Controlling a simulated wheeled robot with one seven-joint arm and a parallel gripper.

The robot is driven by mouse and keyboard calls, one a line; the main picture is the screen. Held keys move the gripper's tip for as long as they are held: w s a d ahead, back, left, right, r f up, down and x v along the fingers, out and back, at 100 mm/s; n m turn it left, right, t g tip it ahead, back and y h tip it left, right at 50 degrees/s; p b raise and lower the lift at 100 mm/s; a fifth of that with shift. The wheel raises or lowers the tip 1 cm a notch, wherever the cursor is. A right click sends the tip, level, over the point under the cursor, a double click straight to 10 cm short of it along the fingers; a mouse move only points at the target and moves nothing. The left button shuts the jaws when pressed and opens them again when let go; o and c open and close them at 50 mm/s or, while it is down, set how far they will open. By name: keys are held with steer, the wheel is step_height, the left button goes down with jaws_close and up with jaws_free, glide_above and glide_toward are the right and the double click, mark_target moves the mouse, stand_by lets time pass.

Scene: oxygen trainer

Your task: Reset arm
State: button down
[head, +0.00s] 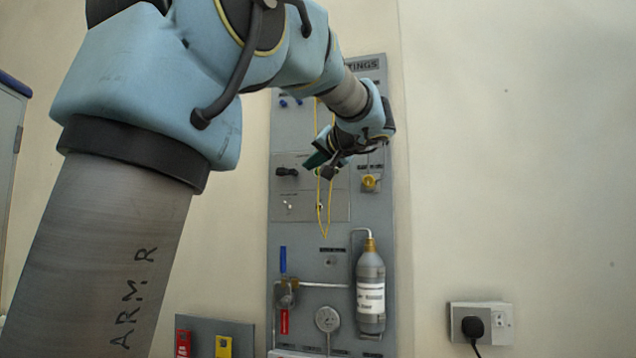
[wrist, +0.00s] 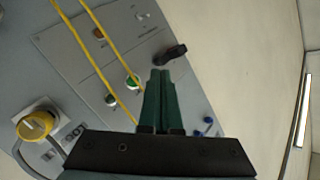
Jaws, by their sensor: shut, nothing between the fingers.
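My arm reaches from the left of the head view toward a grey wall panel (head: 300,230). My gripper (head: 312,163) is in front of the panel's upper half. In the wrist view the two green fingers of my gripper (wrist: 160,75) are together with nothing between them. A black handle (wrist: 172,54) shows just beyond the fingertips; I cannot tell whether they touch. The black handle also shows left of the gripper in the head view (head: 286,171). A yellow cord (head: 327,215) hangs in a loop by the gripper, and crosses the wrist view at the left.
On the panel are a yellow knob (head: 370,182), a grey bottle (head: 371,290), a blue-and-red lever valve (head: 284,290) and a round gauge (head: 327,319). A wall socket (head: 480,322) with a black plug is at lower right.

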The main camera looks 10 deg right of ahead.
steer(key=shift+s+a, duration=0.1)
stand_by(0.5)
steer(key=a+f+m+g+h, duration=0.1)
steer(key=a+f+g, duration=0.4)
steer(key=f, duration=1)
steer(key=a+f+g+h, duration=0.1)
steer(key=a+f+g, duration=0.35)
steer(key=f, duration=0.95)
steer(key=s+a+f+n+g+h, duration=0.1)
steer(key=s+a+f, duration=0.2)
steer(key=s+f, duration=0.3)
steer(key=s+a+f+n+g+h+p, duration=0.1)
steer(key=s+a+f+g, duration=0.1)
steer(key=s+a+f, duration=0.2)
steer(key=s+a+f+n+g+h, duration=0.1)
steer(key=s+a+f, duration=0.3)
steer(key=s+f, duration=0.6)
steer(key=shift+a+f+n, duration=0.2)
steer(key=shift+f+n, duration=0.2)
steer(key=shift+f, duration=0.25)
steer(key=shift+w+g, duration=0.1)
steer(key=shift+g, duration=0.15)
